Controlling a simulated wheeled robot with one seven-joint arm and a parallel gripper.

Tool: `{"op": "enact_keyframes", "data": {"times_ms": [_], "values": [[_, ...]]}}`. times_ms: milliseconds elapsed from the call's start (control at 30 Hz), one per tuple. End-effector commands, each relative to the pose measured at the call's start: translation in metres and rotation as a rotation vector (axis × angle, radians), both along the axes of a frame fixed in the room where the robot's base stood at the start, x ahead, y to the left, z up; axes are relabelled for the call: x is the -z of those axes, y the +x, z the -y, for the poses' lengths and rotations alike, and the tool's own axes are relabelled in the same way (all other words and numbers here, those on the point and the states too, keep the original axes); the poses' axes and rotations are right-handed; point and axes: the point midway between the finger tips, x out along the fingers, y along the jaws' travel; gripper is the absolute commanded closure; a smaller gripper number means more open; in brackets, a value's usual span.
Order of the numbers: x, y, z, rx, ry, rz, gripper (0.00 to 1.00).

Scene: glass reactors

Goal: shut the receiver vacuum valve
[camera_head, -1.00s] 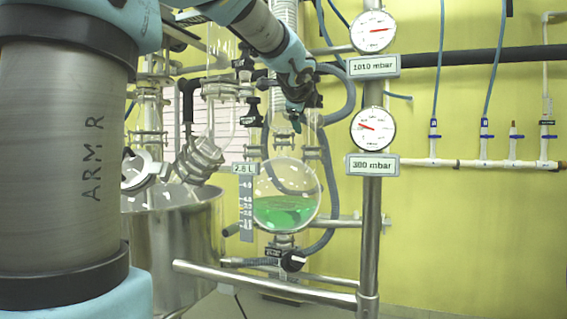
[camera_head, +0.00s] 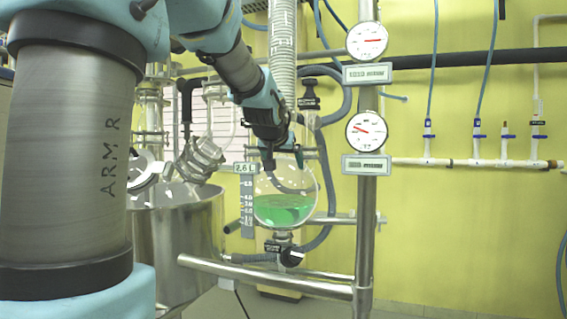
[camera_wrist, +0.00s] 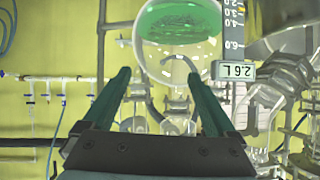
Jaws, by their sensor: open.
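The round glass receiver (camera_head: 285,210) holds green liquid and stands at the centre of the head view. In the wrist view the receiver (camera_wrist: 178,60) appears upside down at the top. A black valve (camera_head: 310,93) with a label too small to read sits above and right of the receiver, by a grey hose; it looks like the receiver vacuum valve, but its handle setting is unclear. My gripper (camera_head: 283,160) is at the receiver's top, below and left of that valve. In the wrist view my gripper's two fingers (camera_wrist: 158,73) are spread, with nothing clearly held between them.
A steel post (camera_head: 368,200) with two dials stands right of the receiver. A drain valve (camera_head: 290,258) is below the receiver. A 2.6 L scale (camera_head: 247,205) hangs at its left, near a steel vessel (camera_head: 175,240). A horizontal rail (camera_head: 265,277) crosses in front.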

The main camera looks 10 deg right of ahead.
Motion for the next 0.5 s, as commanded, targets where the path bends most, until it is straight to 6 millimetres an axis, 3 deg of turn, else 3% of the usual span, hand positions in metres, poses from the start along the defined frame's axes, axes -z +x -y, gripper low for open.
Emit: {"op": "enact_keyframes", "data": {"times_ms": [367,500], "values": [[0.001,0.000,0.000,-0.016,-0.027,-0.011,0.08],[-0.016,0.003,0.011,-0.074,-0.180,-0.029,0.08]]}}
